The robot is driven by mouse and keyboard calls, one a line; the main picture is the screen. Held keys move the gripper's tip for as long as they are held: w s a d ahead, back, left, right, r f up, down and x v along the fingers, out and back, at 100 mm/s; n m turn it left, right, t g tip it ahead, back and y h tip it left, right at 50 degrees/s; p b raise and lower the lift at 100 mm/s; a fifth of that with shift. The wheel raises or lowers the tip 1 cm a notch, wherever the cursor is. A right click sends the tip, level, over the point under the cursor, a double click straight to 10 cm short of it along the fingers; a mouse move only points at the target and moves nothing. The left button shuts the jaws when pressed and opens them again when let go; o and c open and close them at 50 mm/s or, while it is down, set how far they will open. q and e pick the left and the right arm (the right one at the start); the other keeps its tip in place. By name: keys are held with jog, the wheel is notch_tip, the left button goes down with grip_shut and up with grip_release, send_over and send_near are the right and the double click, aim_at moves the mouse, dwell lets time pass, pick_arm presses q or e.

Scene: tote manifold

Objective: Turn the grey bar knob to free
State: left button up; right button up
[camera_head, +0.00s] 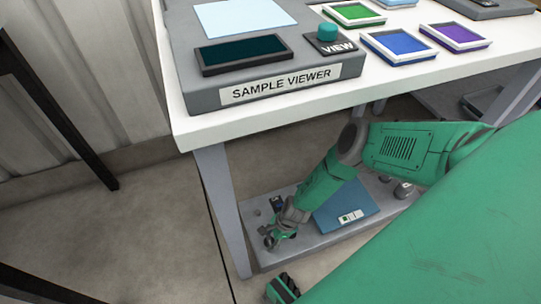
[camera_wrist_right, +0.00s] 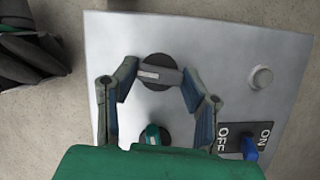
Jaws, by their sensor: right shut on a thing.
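The grey bar knob (camera_wrist_right: 160,75) has a grey bar with a pale mark on a round black base, on a light grey panel (camera_wrist_right: 215,50). In the right wrist view the bar lies nearly level, tilted slightly. My right gripper (camera_wrist_right: 160,82) is shut on the bar, one finger at each end. In the head view my right gripper (camera_head: 272,239) is down at the grey low unit (camera_head: 325,238) under the table; the knob cannot be made out there.
A green knob (camera_wrist_right: 152,135) sits close below the grey one, partly behind my wrist. A round grey button (camera_wrist_right: 261,77) and a blue switch (camera_wrist_right: 250,148) marked ON and OFF are to the right. The white table (camera_head: 255,112) overhangs the low unit.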

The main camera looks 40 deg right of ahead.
aim_at(270, 238)
jog(key=shift+n+g, duration=0.3)
jog(key=shift+n, duration=0.5)
jog(key=shift+d, duration=0.1)
jog(key=o, duration=1.2)
jog(key=shift+c, duration=0.2)
jog(key=shift+r, duration=0.1)
jog(key=v, duration=0.4)
jog(key=shift+w+d, duration=0.1)
jog(key=shift+d, duration=0.05)
jog(key=s+d, duration=0.1)
jog(key=d, duration=0.3)
jog(key=s+d, duration=0.1)
jog(key=d, duration=0.2)
jog(key=s+d, duration=0.1)
jog(key=d, duration=0.3)
jog(key=shift+d+r, duration=0.2)
jog(key=shift+d, duration=0.2)
